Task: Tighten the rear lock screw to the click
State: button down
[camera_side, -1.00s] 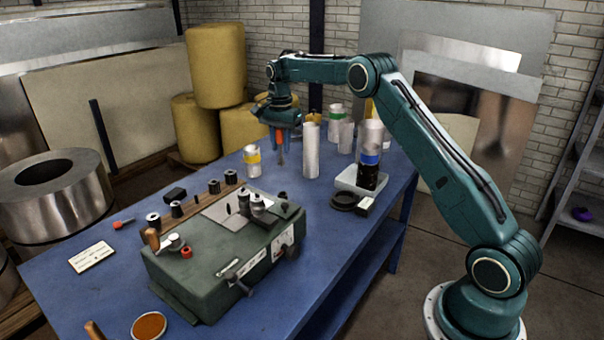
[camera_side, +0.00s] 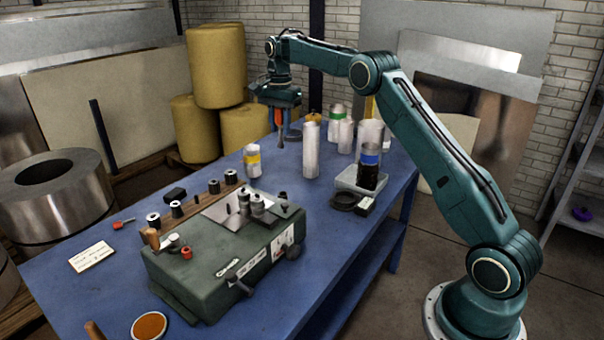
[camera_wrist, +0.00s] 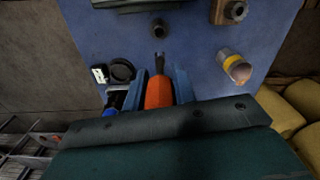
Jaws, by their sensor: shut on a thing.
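My gripper (camera_side: 279,112) hangs over the far part of the blue table. It is shut on an orange-handled tool (camera_side: 279,120) whose grey shaft points down, clear of the tabletop. The wrist view shows the orange handle (camera_wrist: 158,93) between the blue fingers (camera_wrist: 161,88), with the shaft end beyond it. The green machine (camera_side: 213,268) stands at the near part of the table, well away from the tool. Two grey upright knobs (camera_side: 251,204) stand on its top plate. I cannot tell which part is the rear lock screw.
White cylinders (camera_side: 311,150) stand right of the tool. A yellow-banded jar (camera_side: 252,161) is to its left. Bare table lies at the front right.

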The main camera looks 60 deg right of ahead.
aim_at(279, 109)
jog(key=shift+r, duration=0.15)
jog(key=shift+r, duration=1.85)
jog(key=shift+a, duration=0.1)
jog(key=s+a+f+m, duration=0.1)
jog(key=s+a, duration=0.1)
jog(key=a, duration=1.6)
jog(key=shift+f, duration=0.35)
jog(key=shift+f, duration=0.1)
jog(key=shift+f, duration=2.3)
